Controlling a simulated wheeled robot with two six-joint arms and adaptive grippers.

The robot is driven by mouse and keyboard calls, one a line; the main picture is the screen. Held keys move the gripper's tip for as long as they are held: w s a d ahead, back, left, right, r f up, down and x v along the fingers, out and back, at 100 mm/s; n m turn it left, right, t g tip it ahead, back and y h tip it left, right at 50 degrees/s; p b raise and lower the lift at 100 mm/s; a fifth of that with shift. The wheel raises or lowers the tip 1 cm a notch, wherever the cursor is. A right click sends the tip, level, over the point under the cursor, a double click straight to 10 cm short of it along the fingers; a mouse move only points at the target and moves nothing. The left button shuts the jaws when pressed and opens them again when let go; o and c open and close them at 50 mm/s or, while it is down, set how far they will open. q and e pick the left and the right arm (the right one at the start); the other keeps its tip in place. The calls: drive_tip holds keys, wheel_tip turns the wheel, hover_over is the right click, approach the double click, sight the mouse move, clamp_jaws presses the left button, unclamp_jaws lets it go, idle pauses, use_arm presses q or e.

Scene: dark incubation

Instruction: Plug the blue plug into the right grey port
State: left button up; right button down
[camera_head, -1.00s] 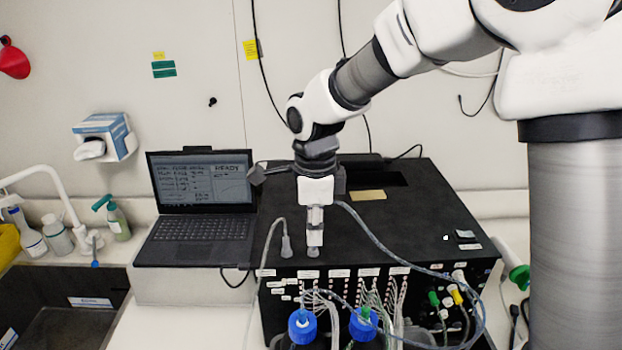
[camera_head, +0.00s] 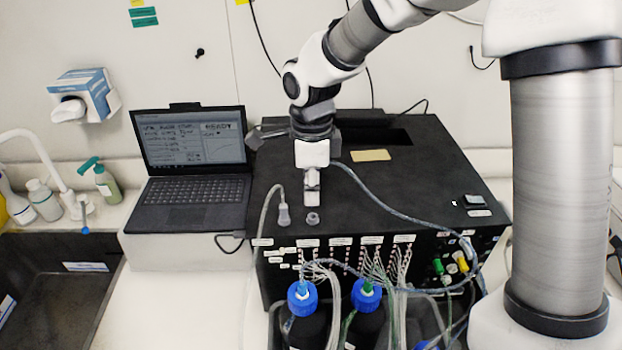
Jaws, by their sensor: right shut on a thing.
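My right gripper (camera_head: 312,198) points down over the front part of the black box's top (camera_head: 400,190). It is shut on the end of a blue-grey cable (camera_head: 390,208), taken to be the blue plug; the fingers hide nearly all of the plug. A small round grey port (camera_head: 313,218), the right one, shows just below the fingertips in the picture, with a narrow gap between. To its left a grey plug (camera_head: 284,214) on a grey cable stands at the box top, seemingly in the left port. My left gripper is not in view.
An open laptop (camera_head: 190,155) stands left of the box. Blue-capped bottles (camera_head: 302,296) and many thin tubes crowd the box's front. The blue-grey cable loops right to the front panel. A sink (camera_head: 50,290) lies at far left.

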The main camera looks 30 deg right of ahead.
drive_tip(key=shift+s+f, duration=0.6)
drive_tip(key=shift+a+f, duration=0.1)
drive_tip(key=shift+f, duration=0.15)
drive_tip(key=shift+w+f, duration=0.4)
drive_tip(key=shift+w, duration=0.1)
drive_tip(key=shift+s+r, duration=0.15)
drive_tip(key=shift+s, duration=0.15)
drive_tip(key=shift+w, duration=0.25)
drive_tip(key=shift+s, duration=0.15)
drive_tip(key=shift+f+b, duration=0.35)
drive_tip(key=shift+f, duration=0.25)
drive_tip(key=c, duration=1.1)
unclamp_jaws()
